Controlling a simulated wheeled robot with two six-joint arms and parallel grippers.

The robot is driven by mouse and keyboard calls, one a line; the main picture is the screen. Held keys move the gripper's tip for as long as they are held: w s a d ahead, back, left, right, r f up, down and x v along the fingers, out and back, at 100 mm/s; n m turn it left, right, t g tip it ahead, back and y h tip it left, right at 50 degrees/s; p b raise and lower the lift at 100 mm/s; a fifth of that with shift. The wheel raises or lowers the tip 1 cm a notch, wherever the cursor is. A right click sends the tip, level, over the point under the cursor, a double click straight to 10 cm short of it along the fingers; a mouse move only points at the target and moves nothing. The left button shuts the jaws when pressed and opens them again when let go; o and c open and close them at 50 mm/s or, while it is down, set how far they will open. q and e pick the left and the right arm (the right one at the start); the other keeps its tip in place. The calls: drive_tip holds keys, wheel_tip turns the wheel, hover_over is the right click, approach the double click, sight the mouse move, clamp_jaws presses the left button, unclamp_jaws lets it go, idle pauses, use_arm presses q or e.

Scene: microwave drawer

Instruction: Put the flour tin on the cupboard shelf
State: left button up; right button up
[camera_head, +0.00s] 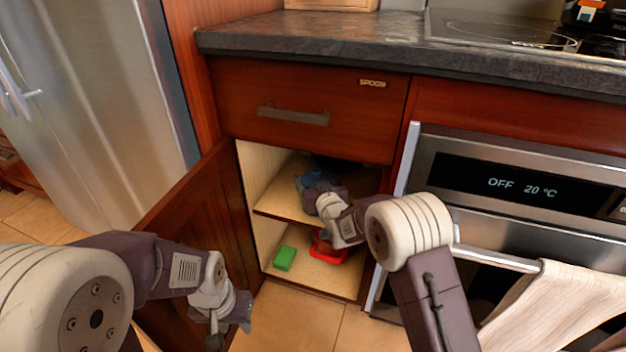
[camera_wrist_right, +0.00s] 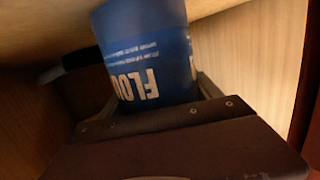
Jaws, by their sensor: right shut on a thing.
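The flour tin (camera_wrist_right: 150,55) is blue with white lettering and fills the upper middle of the right wrist view. A small blue part of it (camera_head: 313,178) shows in the head view, inside the open cupboard. My right gripper (camera_wrist_right: 165,100) is shut on the flour tin, above the upper cupboard shelf (camera_head: 276,204). Whether the tin touches the shelf cannot be told. My left gripper (camera_head: 230,322) hangs low in front of the open cupboard door (camera_head: 205,225); its fingers are too unclear to judge.
On the cupboard floor are a green block (camera_head: 285,258) and a red object (camera_head: 329,252), partly behind my right arm. A drawer (camera_head: 300,110) sits closed above the opening. The oven (camera_head: 520,185) with a hanging towel (camera_head: 540,310) stands at the right, a fridge (camera_head: 90,90) at the left.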

drive_tip(key=shift+f, duration=0.1)
drive_tip(key=o, duration=1.6)
drive_tip(key=shift+s+d, duration=0.1)
drive_tip(key=shift+s, duration=0.1)
drive_tip(key=p+v, duration=0.1)
drive_tip(key=v, duration=0.3)
drive_tip(key=shift+s, duration=0.1)
drive_tip(key=b+v, duration=0.3)
drive_tip(key=shift+s+d, duration=0.1)
drive_tip(key=shift+s, duration=0.1)
drive_tip(key=shift+s+d+r, duration=0.15)
drive_tip(key=shift+s+r, duration=0.05)
drive_tip(key=shift+s, duration=0.25)
